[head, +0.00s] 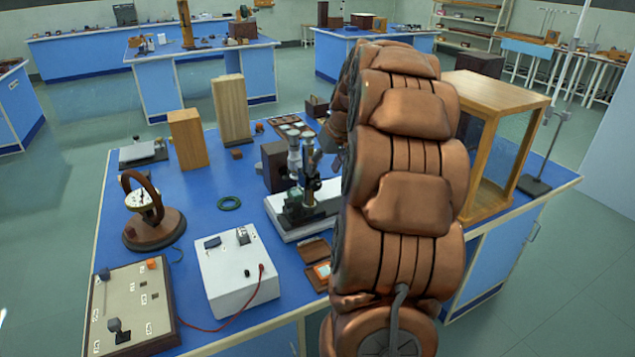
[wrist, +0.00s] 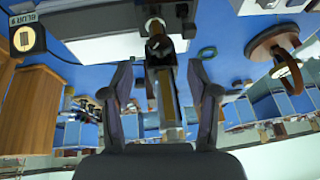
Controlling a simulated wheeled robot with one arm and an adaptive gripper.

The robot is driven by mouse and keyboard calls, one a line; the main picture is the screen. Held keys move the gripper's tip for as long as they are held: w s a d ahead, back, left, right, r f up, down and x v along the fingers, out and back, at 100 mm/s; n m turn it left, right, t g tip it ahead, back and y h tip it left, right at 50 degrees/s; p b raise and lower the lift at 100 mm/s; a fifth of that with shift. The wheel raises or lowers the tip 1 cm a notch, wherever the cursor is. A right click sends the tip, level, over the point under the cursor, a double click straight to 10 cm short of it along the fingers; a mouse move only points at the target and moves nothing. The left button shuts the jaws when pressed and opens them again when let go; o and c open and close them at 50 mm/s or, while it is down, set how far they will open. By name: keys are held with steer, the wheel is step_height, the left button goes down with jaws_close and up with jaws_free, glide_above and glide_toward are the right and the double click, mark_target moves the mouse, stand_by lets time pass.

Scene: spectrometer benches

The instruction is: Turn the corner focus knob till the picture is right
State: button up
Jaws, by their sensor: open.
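A microscope-like instrument (head: 300,175) with pale eyepiece tubes and a dark green lower part stands on a white base plate (head: 310,222) on the blue bench. My gripper (wrist: 160,72) is open and empty in the wrist view, its two dark fingers apart. A dark upright post (wrist: 160,80) with a short dark cylinder (wrist: 157,45) lies in line with the gap; I cannot tell its depth or whether the cylinder is the focus knob. In the head view my arm hides most of the gripper, beside the instrument's right side. No focus picture is readable.
A wood-framed case (head: 495,95) stands at the bench's right, near my arm. Two tall wooden blocks (head: 231,108) stand behind left. A white box (head: 236,270), a control panel (head: 130,308) and a round dial instrument (head: 152,215) fill the front left. A red wire joins panel and box.

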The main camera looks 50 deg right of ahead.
mark_target(321, 186)
steer(key=p+x, duration=0.1)
steer(key=x, duration=0.5)
steer(key=shift+w+f, duration=0.15)
steer(key=shift+f, duration=0.15)
jaws_close()
steer(key=shift+f, duration=0.15)
steer(key=shift+d+f+m+t+y+b, duration=0.1)
steer(key=shift+m+t+y+b, duration=0.1)
steer(key=shift+y+b, duration=0.4)
steer(key=shift+f+m+t+y+b, duration=0.1)
steer(key=shift+t+y+b, duration=0.1)
steer(key=shift+y+b, duration=0.35)
steer(key=shift+d+t+y+b, duration=0.2)
steer(key=shift+t+y+b, duration=0.3)
steer(key=shift+y+b, duration=0.45)
steer(key=y, duration=0.1)
steer(key=m+t+y+b, duration=0.1)
steer(key=shift+d+f+y, duration=0.15)
steer(key=shift+d+y, duration=0.05)
steer(key=shift+y, duration=0.2)
steer(key=t+y, duration=0.1)
steer(key=m+t+y, duration=0.1)
steer(key=y, duration=0.1)
steer(key=shift+s+d+y+p, duration=0.1)
steer(key=shift+s+y+p, duration=0.2)
steer(key=shift+p, duration=0.1)
steer(key=shift+f+m+t+y+p, duration=0.25)
steer(key=shift+m+t+y+p, duration=0.5)
steer(key=shift+t+y, duration=0.35)
